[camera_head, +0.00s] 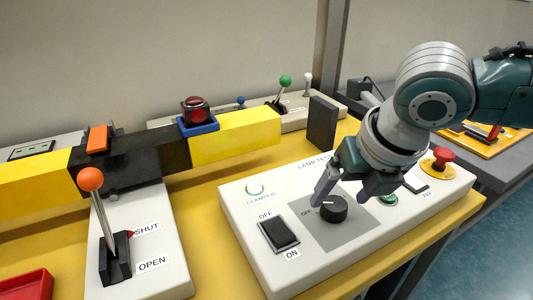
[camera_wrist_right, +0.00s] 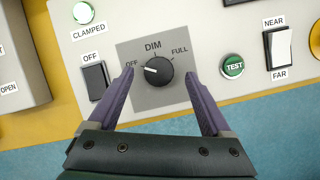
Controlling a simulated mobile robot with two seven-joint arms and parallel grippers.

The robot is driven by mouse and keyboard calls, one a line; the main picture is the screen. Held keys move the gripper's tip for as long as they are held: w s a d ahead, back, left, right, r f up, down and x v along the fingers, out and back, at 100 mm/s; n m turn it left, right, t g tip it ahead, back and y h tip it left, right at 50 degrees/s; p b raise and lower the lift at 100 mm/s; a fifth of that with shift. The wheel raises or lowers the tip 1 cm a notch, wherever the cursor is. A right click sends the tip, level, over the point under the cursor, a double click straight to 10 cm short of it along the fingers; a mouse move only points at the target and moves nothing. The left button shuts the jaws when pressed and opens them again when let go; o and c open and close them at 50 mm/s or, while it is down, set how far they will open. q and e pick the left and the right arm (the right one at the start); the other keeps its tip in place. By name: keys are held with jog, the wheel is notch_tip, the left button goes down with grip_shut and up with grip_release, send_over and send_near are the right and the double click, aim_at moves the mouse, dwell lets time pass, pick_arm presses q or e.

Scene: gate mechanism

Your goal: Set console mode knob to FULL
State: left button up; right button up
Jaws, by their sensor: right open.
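The black mode knob (camera_head: 333,209) sits on a grey square plate on the white console (camera_head: 240,212). In the right wrist view the knob (camera_wrist_right: 158,71) has OFF, DIM and FULL printed around it, and its white pointer line points left, at OFF. My right gripper (camera_head: 341,197) is open above the knob. In the right wrist view its two purple fingers (camera_wrist_right: 158,77) lie either side of the knob, with a gap on each side. The fingers partly hide the console around the knob in the head view. My left gripper is not in view.
A black OFF/ON rocker switch (camera_head: 279,235) is left of the knob. A green TEST button (camera_wrist_right: 232,66) and a NEAR/FAR switch (camera_wrist_right: 279,49) are right of it. A red mushroom button (camera_head: 443,157) stands at the console's far right. An orange-topped lever (camera_head: 91,181) stands left.

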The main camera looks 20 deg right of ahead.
jog(key=shift+x, duration=1.05)
jog(key=shift+c, duration=0.2)
